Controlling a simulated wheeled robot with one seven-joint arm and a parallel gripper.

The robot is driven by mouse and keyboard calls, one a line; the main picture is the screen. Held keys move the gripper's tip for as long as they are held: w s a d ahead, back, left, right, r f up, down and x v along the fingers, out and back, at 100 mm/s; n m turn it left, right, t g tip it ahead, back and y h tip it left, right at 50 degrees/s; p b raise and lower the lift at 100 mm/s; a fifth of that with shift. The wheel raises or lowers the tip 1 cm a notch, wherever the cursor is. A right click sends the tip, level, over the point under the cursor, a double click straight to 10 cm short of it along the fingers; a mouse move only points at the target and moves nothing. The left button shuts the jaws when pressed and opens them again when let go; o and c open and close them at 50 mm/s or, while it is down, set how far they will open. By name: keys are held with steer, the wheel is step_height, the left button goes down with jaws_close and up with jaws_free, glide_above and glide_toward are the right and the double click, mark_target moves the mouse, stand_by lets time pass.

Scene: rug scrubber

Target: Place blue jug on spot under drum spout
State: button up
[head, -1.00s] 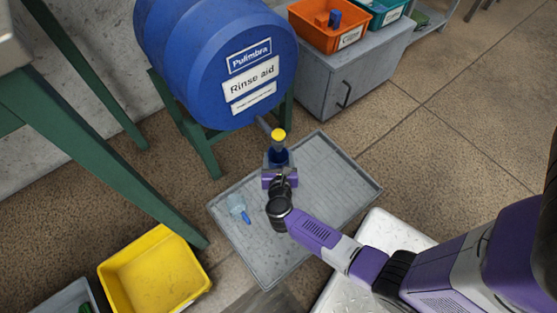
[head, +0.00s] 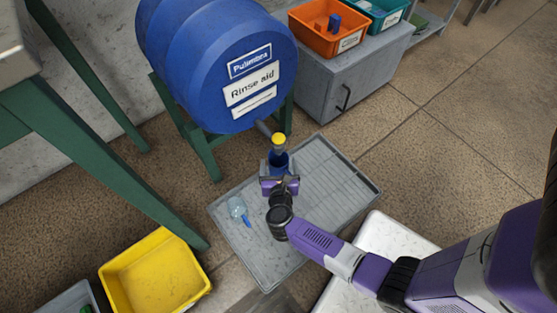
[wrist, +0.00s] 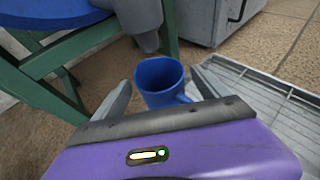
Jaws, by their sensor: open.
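The blue jug (wrist: 161,82) is upright between the spread fingers of my gripper (wrist: 163,92) in the wrist view, with visible gaps on both sides and its handle toward the lower right. In the head view the jug (head: 279,162) is partly hidden by my gripper (head: 279,174), just below the spout (head: 278,143) with its yellow top. The blue drum (head: 205,60), labelled Rinse aid, lies on a green stand. The jug is at the drip tray's far side; the exact spot under it is hidden. My gripper is open.
The grey drip tray (head: 330,205) lies on the floor, with a small clear bottle (head: 238,208) on its left part. A yellow bin (head: 155,275) is at lower left. A grey cabinet (head: 350,75) carries an orange bin (head: 327,28). Green stand legs (head: 203,155) are close to the left of the jug.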

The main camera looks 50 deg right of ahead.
steer(key=p+v, duration=0.4)
steer(key=v, duration=0.6)
steer(key=s+a+r+m+t+y, duration=0.2)
steer(key=s+a+r+m+y, duration=0.1)
steer(key=s+r+m, duration=0.3)
steer(key=s+a+r+m+t+y, duration=0.2)
steer(key=s+a+r+m+y, duration=0.2)
steer(key=r+m, duration=0.7)
steer(key=s+a+r+m+t+y, duration=0.2)
steer(key=s+r+m, duration=0.6)
steer(key=r, duration=0.6)
steer(key=a+y, duration=0.1)
steer(key=a, duration=0.1)
steer(key=shift+a+m+t+y, duration=0.3)
steer(key=shift+a, duration=0.05)
steer(key=shift+s+r, duration=0.15)
steer(key=shift+r, duration=0.1)
